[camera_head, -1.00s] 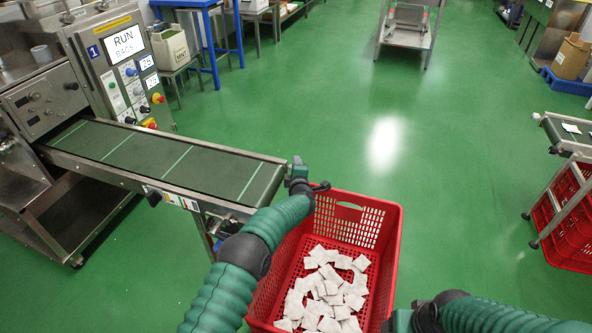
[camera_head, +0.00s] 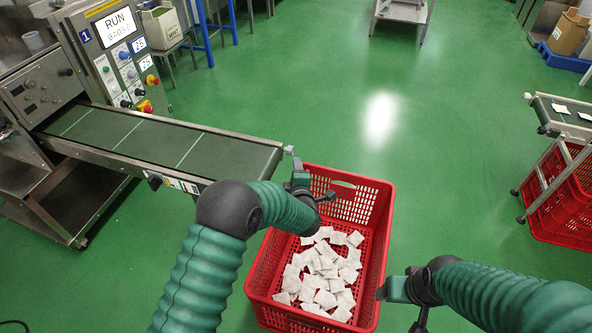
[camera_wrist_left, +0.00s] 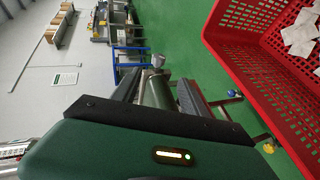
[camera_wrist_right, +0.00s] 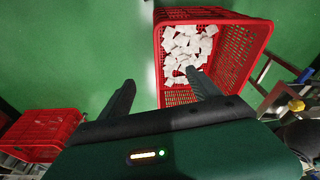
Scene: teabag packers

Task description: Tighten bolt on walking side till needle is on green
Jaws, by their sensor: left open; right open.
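The conveyor (camera_head: 230,160) runs from the machine at left toward the red crate. A strip gauge with coloured bands (camera_head: 178,183) is on its near side rail, beside a black knob (camera_head: 154,182). The needle is too small to read. A small grey bolt-like end piece (camera_head: 289,150) sits at the belt's far end corner. My left gripper (camera_head: 318,197) is over the crate's left rim, just off the belt end. In the left wrist view its open fingers (camera_wrist_left: 158,88) frame a grey knob (camera_wrist_left: 158,60), apart from it. My right gripper (camera_head: 402,305) is open and empty, right of the crate.
The red crate (camera_head: 384,222) holds many white teabags (camera_head: 322,270). The machine panel (camera_head: 120,55) reads RUN. Another conveyor (camera_head: 565,112) with red crates (camera_head: 572,200) under it stands at right. Open green floor (camera_head: 450,150) lies between.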

